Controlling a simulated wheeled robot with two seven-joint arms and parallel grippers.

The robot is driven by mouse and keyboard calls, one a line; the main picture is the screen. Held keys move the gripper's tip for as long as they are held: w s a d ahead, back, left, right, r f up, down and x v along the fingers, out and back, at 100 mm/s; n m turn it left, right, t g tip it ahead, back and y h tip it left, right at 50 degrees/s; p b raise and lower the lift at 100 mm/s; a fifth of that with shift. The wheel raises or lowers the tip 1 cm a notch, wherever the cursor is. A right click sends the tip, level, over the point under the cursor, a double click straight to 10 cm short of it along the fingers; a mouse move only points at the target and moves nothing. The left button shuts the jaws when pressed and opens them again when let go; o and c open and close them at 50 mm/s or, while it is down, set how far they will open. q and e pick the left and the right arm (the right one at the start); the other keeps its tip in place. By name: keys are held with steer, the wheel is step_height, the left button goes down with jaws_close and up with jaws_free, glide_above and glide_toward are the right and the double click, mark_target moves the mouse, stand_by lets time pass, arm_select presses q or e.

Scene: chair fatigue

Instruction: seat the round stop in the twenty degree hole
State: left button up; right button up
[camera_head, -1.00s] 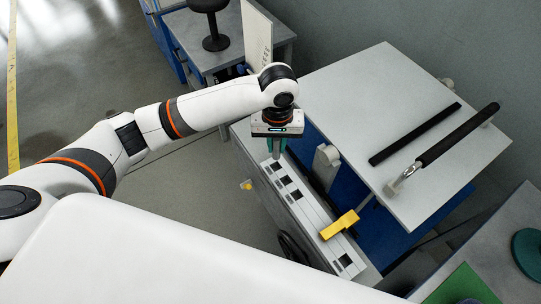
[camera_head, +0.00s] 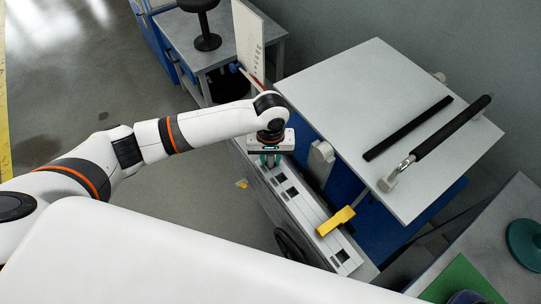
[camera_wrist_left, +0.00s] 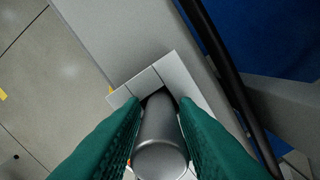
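The round stop (camera_wrist_left: 160,150) is a grey metal cylinder between the green fingers of my left gripper (camera_wrist_left: 159,112), which is shut on it. In the left wrist view its far end meets a dark square opening in a pale plate; how deep it sits is hidden. In the head view my left gripper (camera_head: 269,161) points down at the far end of the long pale strip with square holes (camera_head: 306,211), and its fingers hide the stop and the hole there. I cannot read the hole labels. My right gripper is not in view.
A yellow lever (camera_head: 335,222) crosses the strip nearer me. A white board (camera_head: 385,110) with a black bar (camera_head: 408,128) and a black-gripped handle (camera_head: 452,127) stands to the right. A grey side table (camera_head: 215,58) is behind. Open floor lies left of the strip.

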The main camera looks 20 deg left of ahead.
arm_select(q)
steer(key=shift+o, duration=1.1)
step_height(320, 180, up, 12)
steer(key=shift+r, duration=0.2)
steer(key=shift+f, duration=0.1)
